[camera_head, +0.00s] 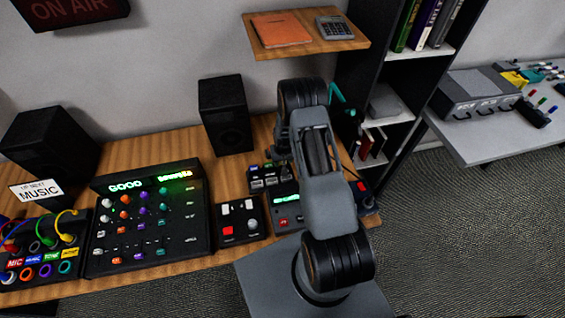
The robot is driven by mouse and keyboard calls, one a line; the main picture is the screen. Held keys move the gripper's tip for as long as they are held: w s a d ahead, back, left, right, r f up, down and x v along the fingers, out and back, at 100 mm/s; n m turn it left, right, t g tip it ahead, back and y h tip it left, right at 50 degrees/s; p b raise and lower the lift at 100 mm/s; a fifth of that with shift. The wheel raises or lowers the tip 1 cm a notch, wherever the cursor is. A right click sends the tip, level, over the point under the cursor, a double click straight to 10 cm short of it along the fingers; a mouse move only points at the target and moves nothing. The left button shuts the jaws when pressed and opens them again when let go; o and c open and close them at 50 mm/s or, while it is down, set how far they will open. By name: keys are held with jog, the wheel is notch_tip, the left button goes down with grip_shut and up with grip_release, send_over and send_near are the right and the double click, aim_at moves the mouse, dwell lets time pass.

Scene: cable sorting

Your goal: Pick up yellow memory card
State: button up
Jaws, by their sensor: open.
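I cannot make out the yellow memory card for certain. A small black holder (265,180) with small coloured pieces along its top stands on the wooden desk, partly hidden by my arm. The pieces are too small to tell apart. My gripper (344,103) shows only in part, as teal finger pieces behind my raised arm, in front of the dark shelf unit. The teal pieces stand apart, and nothing shows between them. The gripper is above the desk, up and to the right of the holder.
A mixer (150,225), a patch box (42,250) with cables, a small control box (240,222) and two speakers crowd the desk (175,142). A wall shelf (310,44) holds an orange notebook and a calculator. A grey side table (480,142) bears a yellow object (514,80).

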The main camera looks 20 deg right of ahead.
jog(key=shift+f, duration=0.2)
jog(key=shift+c, duration=0.4)
jog(key=c, duration=0.6)
jog(key=shift+r, duration=0.15)
